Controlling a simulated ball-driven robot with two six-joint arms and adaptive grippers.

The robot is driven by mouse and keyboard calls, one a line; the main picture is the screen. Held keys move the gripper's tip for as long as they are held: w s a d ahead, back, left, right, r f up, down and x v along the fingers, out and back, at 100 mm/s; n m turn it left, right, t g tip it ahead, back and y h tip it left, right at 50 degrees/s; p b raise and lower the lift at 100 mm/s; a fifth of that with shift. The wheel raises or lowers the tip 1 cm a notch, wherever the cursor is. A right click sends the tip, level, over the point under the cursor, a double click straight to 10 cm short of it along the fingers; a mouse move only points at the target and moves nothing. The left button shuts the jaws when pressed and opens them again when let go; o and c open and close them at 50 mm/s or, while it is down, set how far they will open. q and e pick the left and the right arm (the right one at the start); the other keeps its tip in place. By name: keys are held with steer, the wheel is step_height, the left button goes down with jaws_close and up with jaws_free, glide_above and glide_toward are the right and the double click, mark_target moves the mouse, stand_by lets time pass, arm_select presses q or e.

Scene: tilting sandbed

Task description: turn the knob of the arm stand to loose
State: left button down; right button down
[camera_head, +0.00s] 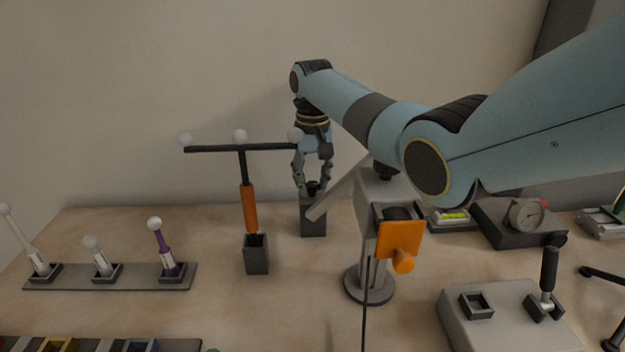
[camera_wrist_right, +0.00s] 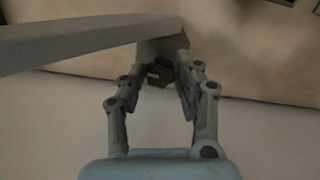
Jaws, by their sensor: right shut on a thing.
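The grey arm stand (camera_head: 372,220) stands upright on a round dark base, right of the picture's middle. Its pale slanted arm (camera_head: 338,190) reaches down left and also crosses the top of the right wrist view (camera_wrist_right: 85,38). An orange plate with an orange knob (camera_head: 403,262) sits on the stand's front. My right gripper (camera_head: 313,187) is behind and left of the stand, pointing down, apart from the orange knob. It is shut on a small black piece (camera_wrist_right: 158,75) at the top of a dark block (camera_head: 314,226). The fingers partly hide this piece. My left gripper is not in view.
A T-shaped post (camera_head: 250,208) with white balls stands left of my right gripper. A rack (camera_head: 110,277) of ball-ended rods is at left. A dial gauge (camera_head: 525,214) and a lever box (camera_head: 500,322) are at right. My right arm passes above the stand.

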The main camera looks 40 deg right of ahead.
mark_target(312, 183)
steer(key=n+p, duration=0.2)
steer(key=n, duration=0.1)
steer(key=shift+r+p, duration=0.15)
steer(key=shift+p, duration=0.25)
steer(key=shift+w+n+p, duration=0.1)
steer(key=shift+n+p, duration=0.85)
steer(key=shift+n, duration=1.35)
steer(key=c, duration=0.9)
jaws_free()
steer(key=shift+c, duration=0.2)
step_height(312, 183, up, 12)
